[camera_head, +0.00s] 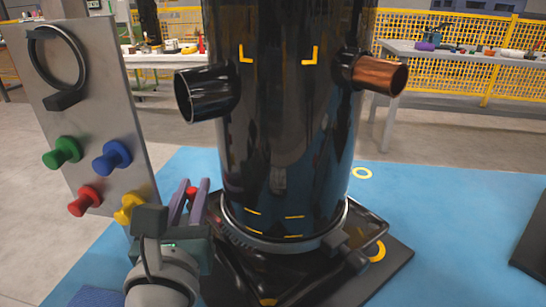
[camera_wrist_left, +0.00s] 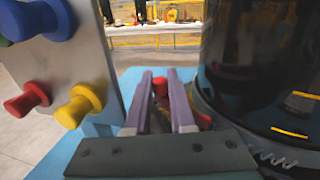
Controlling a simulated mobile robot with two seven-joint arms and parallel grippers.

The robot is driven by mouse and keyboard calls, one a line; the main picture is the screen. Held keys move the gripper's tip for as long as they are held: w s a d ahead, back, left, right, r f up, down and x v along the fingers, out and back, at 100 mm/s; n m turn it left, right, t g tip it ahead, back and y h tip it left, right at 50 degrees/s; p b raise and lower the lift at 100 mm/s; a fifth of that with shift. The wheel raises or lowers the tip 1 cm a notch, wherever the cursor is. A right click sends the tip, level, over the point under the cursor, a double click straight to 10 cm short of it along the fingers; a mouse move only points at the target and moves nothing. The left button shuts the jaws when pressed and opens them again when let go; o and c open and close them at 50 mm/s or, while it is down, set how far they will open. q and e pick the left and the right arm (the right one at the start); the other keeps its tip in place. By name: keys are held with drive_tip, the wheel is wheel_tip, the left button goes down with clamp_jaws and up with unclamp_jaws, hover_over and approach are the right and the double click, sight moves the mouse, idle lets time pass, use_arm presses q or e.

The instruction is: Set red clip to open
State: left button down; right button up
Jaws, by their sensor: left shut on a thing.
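The black compressor cylinder (camera_head: 287,120) stands upright on a black pallet base (camera_head: 335,265). My left gripper (camera_head: 193,186) is at the lower left of the cylinder, its two purple-grey fingers pointing away from the camera. The red clip (camera_head: 192,193) shows between the fingers, and the gripper is shut on it. In the left wrist view the red clip (camera_wrist_left: 160,88) sits between the fingertips, with another red part (camera_wrist_left: 203,120) just right of the right finger, beside the ring at the cylinder's foot. Most of the clip is hidden by the fingers. My right gripper is not in view.
A grey panel (camera_head: 95,120) stands close on the left, with green, blue, red and yellow knobs (camera_head: 128,208) and a black ring. A black pipe stub (camera_head: 205,93) and a copper one (camera_head: 380,75) stick out of the cylinder.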

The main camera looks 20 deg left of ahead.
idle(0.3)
use_arm(q)
drive_tip(key=n+g+y, duration=0.1)
drive_tip(key=s+n+g+y+b, duration=0.1)
drive_tip(key=y, duration=0.1)
drive_tip(key=shift+s+f+n, duration=0.1)
drive_tip(key=shift+n, duration=0.2)
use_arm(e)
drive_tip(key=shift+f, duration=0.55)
use_arm(q)
drive_tip(key=shift+s+a+n+g+y, duration=0.15)
drive_tip(key=shift+n+g+y, duration=0.15)
drive_tip(key=shift+y, duration=0.2)
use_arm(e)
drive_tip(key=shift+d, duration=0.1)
use_arm(q)
drive_tip(key=c, duration=0.8)
unclamp_jaws()
drive_tip(key=shift+o, duration=0.2)
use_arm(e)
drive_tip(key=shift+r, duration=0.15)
